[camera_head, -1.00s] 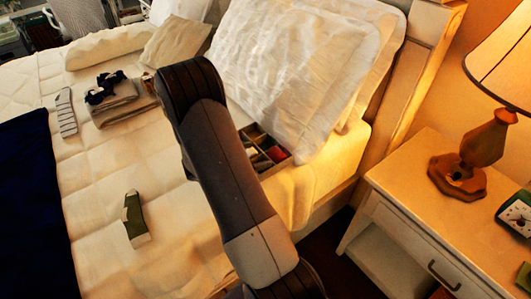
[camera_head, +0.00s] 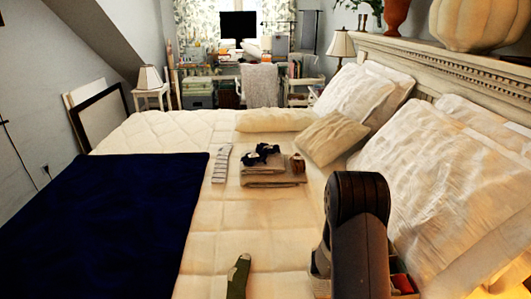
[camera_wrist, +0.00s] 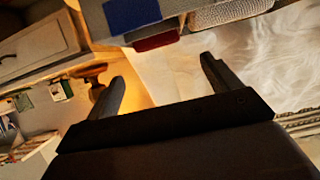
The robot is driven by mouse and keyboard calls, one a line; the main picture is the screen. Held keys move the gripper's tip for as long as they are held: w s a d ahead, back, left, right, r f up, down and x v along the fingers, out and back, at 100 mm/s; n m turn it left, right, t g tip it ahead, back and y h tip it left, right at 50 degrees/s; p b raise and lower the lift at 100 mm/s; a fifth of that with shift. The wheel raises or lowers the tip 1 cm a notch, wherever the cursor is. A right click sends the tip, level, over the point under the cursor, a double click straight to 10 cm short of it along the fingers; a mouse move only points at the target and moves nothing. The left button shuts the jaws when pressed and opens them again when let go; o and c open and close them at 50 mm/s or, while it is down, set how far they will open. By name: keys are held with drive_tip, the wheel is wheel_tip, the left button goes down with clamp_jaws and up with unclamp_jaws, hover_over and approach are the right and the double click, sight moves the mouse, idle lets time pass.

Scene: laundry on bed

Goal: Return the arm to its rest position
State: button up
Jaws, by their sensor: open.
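My gripper (camera_wrist: 162,68) is open in the wrist view, its two dark fingers spread apart with nothing between them. In the head view my dark arm rises at the lower right of centre, over the bed, and the gripper itself is not visible there. A box with folded items is mostly hidden behind the arm, with a red item (camera_head: 403,284) showing at its right. In the wrist view, blue (camera_wrist: 131,14), red (camera_wrist: 156,41) and grey cloth items lie close at the top edge, beyond the fingers.
On the bed (camera_head: 230,215) lie a grey folded stack (camera_head: 273,178) with dark items on it, a striped sock (camera_head: 222,164) and a green sock (camera_head: 239,277). A navy blanket (camera_head: 110,220) covers the left. White pillows (camera_head: 440,180) stand at the right. A nightstand (camera_wrist: 38,48) shows in the wrist view.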

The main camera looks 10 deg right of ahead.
sight(403, 281)
drive_tip(key=x, duration=0.7)
drive_tip(key=shift+s, duration=0.1)
drive_tip(key=shift+f, duration=0.25)
drive_tip(key=shift+r, duration=0.35)
drive_tip(key=shift+a, duration=0.1)
